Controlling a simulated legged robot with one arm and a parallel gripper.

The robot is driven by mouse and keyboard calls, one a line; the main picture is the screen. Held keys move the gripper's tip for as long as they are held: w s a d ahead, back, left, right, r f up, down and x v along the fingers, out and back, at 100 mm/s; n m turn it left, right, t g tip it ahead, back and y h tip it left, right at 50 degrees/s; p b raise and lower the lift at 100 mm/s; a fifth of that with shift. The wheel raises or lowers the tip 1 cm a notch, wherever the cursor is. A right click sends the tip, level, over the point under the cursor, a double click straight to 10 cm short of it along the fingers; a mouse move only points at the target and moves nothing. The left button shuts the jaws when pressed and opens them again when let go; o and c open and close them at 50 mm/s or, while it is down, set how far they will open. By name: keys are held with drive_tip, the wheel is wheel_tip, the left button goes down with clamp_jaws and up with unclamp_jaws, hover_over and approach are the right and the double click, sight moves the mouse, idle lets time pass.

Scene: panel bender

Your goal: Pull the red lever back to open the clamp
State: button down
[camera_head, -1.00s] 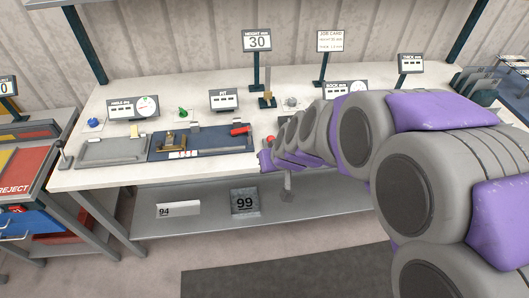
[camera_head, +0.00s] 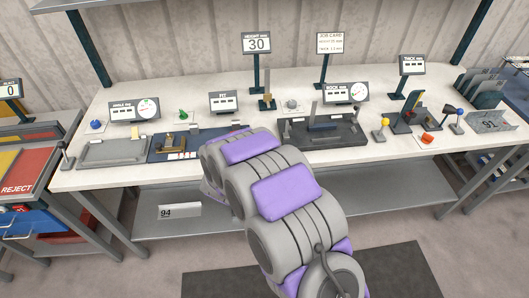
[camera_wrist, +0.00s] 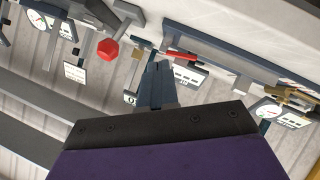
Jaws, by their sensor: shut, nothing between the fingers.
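A red bar-shaped handle (camera_wrist: 181,56) shows in the wrist view beside the dark fixture plate. A second lever, with a grey stem and a red faceted knob (camera_wrist: 107,49), is further left. I cannot tell for certain which one works the clamp. My gripper (camera_wrist: 157,70) is shut and empty, its fingertips just left of the red handle; I cannot tell whether they touch it. In the head view my arm hides the gripper and both red parts. The blue fixture plate (camera_head: 159,157) with a brass part (camera_head: 172,141) partly shows left of my arm.
The white bench (camera_head: 385,158) carries a dark fixture (camera_head: 322,131) right of my arm, and yellow- and blue-knobbed levers further right. A grey plate (camera_head: 113,152) lies at left. Small displays stand along the back. A shelf runs below, with a block marked 94 (camera_head: 180,211).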

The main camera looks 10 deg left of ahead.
drive_tip(key=shift+s+d+f+n+t+h, duration=0.6)
drive_tip(key=shift+s+f+n+t+h, duration=2.35)
drive_tip(key=shift+s+t, duration=1)
drive_tip(key=shift+m+h, duration=0.25)
drive_tip(key=b+x, duration=0.1)
drive_tip(key=x, duration=0.3)
drive_tip(key=b+x, duration=0.1)
drive_tip(key=x, duration=0.4)
drive_tip(key=b+x, duration=0.1)
drive_tip(key=x, duration=0.4)
drive_tip(key=shift+s+d+f, duration=0.15)
drive_tip(key=shift+d, duration=0.2)
drive_tip(key=shift+a, duration=0.4)
drive_tip(key=shift+d, duration=0.1)
